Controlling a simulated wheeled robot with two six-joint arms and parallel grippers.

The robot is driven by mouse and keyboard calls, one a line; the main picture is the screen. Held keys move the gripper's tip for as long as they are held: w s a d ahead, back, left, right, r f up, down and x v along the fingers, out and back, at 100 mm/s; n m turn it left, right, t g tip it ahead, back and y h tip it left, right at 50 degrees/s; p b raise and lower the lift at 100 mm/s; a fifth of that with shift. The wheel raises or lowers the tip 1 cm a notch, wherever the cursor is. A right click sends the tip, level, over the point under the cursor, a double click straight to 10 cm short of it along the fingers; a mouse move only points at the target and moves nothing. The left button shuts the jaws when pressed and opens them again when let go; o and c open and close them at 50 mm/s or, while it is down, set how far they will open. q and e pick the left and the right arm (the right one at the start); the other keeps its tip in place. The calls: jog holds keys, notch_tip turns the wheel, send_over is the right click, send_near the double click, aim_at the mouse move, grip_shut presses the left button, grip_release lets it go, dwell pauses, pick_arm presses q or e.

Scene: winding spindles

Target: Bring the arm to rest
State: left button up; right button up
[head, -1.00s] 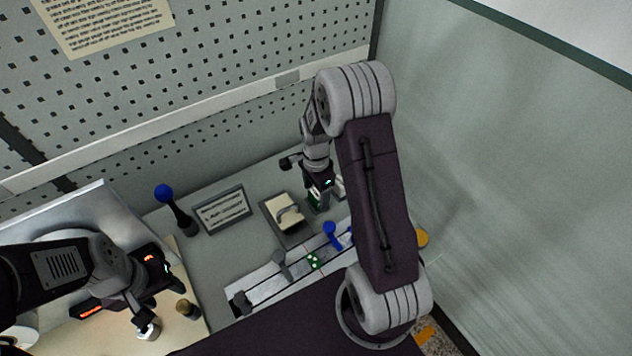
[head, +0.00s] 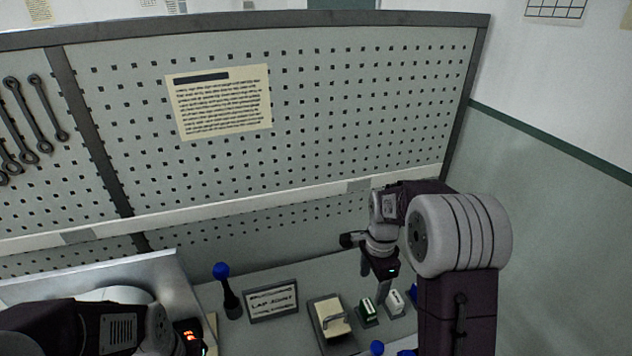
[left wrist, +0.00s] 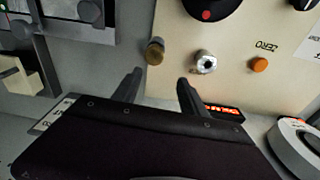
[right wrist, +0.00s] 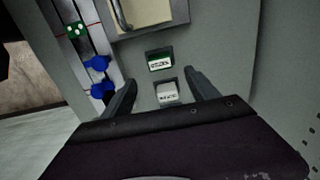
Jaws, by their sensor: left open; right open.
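My right gripper (head: 374,284) points down over the bench near the back right, beside a green-and-white block (head: 368,312) and a white block (head: 396,303). In the right wrist view its two fingers (right wrist: 160,90) are apart, with the white block (right wrist: 167,93) between them in the picture and the green one (right wrist: 160,60) just beyond; it holds nothing. My left gripper's fingers are out of the head view; in the left wrist view they (left wrist: 157,82) are apart and empty, above a cream panel with a brass knob (left wrist: 155,51) and a metal nut-like fitting (left wrist: 205,62).
A sign (head: 271,302), a blue-topped post (head: 227,290) and a tray with a cream pad (head: 332,318) stand along the bench. A pegboard (head: 330,110) rises behind. A rail with blue knobs (right wrist: 99,63) shows in the right wrist view.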

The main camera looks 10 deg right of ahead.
jog(key=s+a+f+n+t, duration=0.1)
jog(key=s+a+f+n, duration=0.1)
jog(key=s+a+n, duration=0.5)
jog(key=s+n, duration=0.5)
jog(key=n, duration=0.4)
jog(key=shift+s+a+n, duration=0.2)
jog(key=shift+s+n, duration=0.1)
jog(key=shift+n, duration=0.1)
jog(key=shift+s, duration=0.1)
jog(key=shift+f, duration=0.1)
